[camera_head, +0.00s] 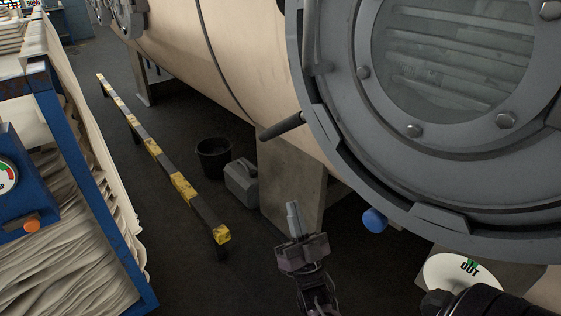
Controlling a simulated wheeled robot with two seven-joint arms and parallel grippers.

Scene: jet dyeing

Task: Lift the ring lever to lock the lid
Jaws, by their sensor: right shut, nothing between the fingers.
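The round grey lid (345,105) of the machine fills the upper right, with a bolted glass window. A grey locking ring (335,160) runs around it. The ring lever (283,126), a dark rod handle, sticks out to the left from the ring's left side and tilts slightly down at its outer end. My right gripper (294,215) is at the lower middle, below the lever and clear of it in the picture. Its fingers point up, shut and empty. My left gripper is not in view.
A blue knob (374,220) hangs under the ring. A concrete-like support block (290,185) stands behind my gripper. A black bucket (213,158), a grey canister (241,182) and a yellow-black barrier (154,149) are on the floor. A blue cart (93,180) with fabric stands left.

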